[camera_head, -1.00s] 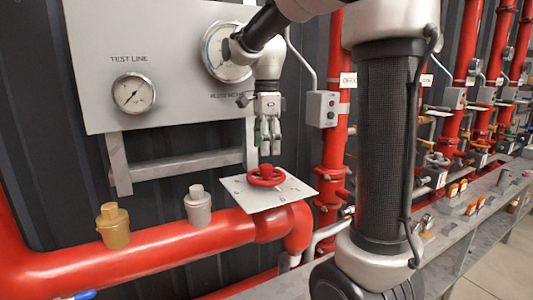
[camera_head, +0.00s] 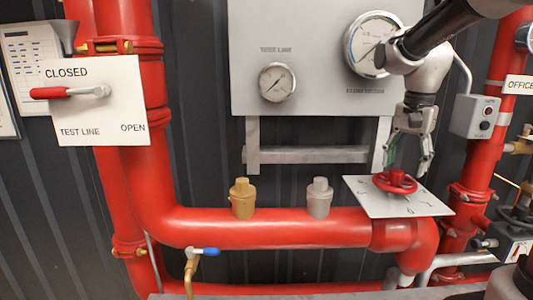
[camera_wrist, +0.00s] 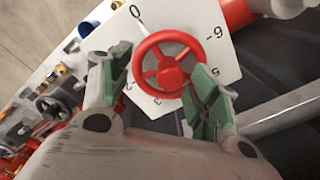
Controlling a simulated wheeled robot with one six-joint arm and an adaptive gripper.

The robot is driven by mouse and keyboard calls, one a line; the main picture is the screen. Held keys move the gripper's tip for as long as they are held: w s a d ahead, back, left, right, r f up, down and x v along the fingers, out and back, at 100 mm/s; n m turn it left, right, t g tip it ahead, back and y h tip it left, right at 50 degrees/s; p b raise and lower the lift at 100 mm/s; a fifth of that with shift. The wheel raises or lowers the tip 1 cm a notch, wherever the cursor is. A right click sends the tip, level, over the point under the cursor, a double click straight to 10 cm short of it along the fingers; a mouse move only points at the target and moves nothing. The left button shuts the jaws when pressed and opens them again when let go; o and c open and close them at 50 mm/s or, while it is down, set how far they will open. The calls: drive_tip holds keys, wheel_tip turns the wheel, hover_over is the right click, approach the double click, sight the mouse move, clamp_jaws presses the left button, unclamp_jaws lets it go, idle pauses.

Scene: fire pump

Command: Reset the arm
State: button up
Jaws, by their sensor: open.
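My gripper (camera_head: 408,160) hangs fingers-down just above the red handwheel (camera_head: 395,181), which is mounted on a white dial plate (camera_head: 363,196). In the wrist view my gripper (camera_wrist: 155,88) is open, with its green-padded fingers apart. There the red handwheel (camera_wrist: 167,64) shows between and beyond the fingertips, and the gripper holds nothing. Numbers are marked on the plate around the wheel. My arm comes in from the upper right in the head view.
A grey gauge panel (camera_head: 310,98) stands behind, with a large gauge (camera_head: 372,30). A red pipe (camera_head: 280,228) runs below with a brass fitting (camera_head: 242,197) and a grey fitting (camera_head: 319,197). A red-handled test line lever (camera_head: 65,93) is at left, and a switch box (camera_head: 475,116) at right.

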drive_tip(key=s+d+f+n+t, duration=0.1)
drive_tip(key=s+n+t, duration=0.3)
drive_tip(key=s+n, duration=0.6)
drive_tip(key=s, duration=0.8)
drive_tip(key=shift+s, duration=0.15)
drive_tip(key=shift+d, duration=0.1)
